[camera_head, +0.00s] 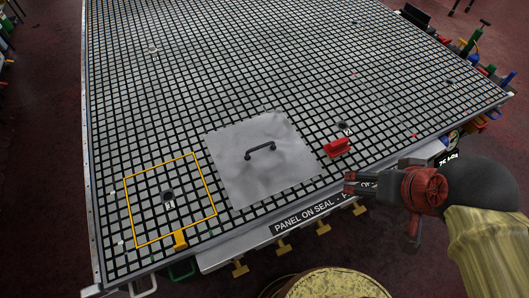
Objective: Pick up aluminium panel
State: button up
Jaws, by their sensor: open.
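The aluminium panel (238,178) is a flat grey square lying on the grid table near its front edge. A dark bar handle (260,151) stands up from its middle. My gripper (348,182) is at the right, near the table's front edge, pointing left. It is open and empty, to the right of the panel and apart from it. The gap between its fingertips is small in this view.
The grid table (250,60) is mostly clear behind the panel. A yellow square outline (205,181) lies to the left, with a yellow block (180,240) at its front. A red block (337,148) sits between panel and gripper. Clamps (323,228) line the front edge.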

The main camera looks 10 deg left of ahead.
aim_at(256, 159)
jog(key=j, duration=0.4)
jog(key=k+j+z, duration=0.15)
jog(key=j, duration=0.7)
jog(key=k+j+z, duration=0.15)
jog(key=j, duration=0.25)
jog(key=k+j, duration=0.1)
jog(key=j, duration=0.3)
jog(key=i+z, duration=0.05)
